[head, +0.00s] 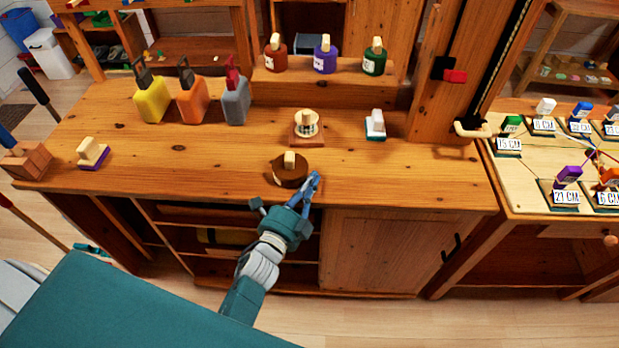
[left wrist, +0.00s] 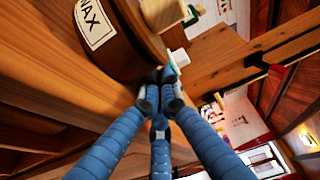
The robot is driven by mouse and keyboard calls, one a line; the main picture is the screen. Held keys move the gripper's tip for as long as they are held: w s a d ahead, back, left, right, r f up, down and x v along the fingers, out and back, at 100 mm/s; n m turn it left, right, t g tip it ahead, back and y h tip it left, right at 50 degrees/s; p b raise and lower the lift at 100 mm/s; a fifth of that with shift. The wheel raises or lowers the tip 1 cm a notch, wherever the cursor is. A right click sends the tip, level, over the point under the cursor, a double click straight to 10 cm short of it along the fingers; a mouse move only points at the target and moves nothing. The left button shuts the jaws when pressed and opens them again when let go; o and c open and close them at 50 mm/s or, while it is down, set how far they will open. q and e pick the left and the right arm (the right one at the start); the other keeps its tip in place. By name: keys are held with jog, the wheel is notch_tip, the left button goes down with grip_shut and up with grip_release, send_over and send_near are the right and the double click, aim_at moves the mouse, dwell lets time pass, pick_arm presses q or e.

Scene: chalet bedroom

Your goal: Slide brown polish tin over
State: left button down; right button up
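The brown polish tin (head: 288,176) is a round, dark brown tin with a light wooden knob, standing near the front edge of the wooden worktop (head: 200,165). In the left wrist view the tin (left wrist: 128,42) is close at the upper left and its label reads WAX. My left gripper (head: 314,182) is low beside the tin's right side. In the left wrist view its blue fingers (left wrist: 161,82) come together at the tips beside the tin, with nothing seen between them. I cannot tell whether the tips touch the tin. My right gripper is not in view.
Behind the tin stand a wooden piece with a round top (head: 305,127) and a white-and-green brush (head: 375,126). Yellow, orange and grey bottles stand back left; three jars sit on a raised shelf (head: 325,77). A brush (head: 92,154) lies left. Worktop on both sides of the tin is clear.

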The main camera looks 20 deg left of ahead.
aim_at(239, 181)
pick_arm(q)
jog(key=shift+d, duration=0.15)
jog(key=shift+s+a, duration=0.15)
jog(key=shift+a, duration=0.2)
jog(key=s+a, duration=0.1)
jog(key=a, duration=0.5)
jog(key=s+a, duration=0.1)
jog(key=a, duration=0.5)
jog(key=s+a, duration=0.2)
jog(key=a, duration=0.4)
jog(key=shift+s, duration=0.1)
jog(key=shift+a, duration=0.2)
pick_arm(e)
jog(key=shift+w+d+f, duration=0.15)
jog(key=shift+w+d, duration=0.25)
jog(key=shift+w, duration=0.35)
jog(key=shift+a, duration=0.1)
pick_arm(q)
jog(key=shift+d, duration=0.1)
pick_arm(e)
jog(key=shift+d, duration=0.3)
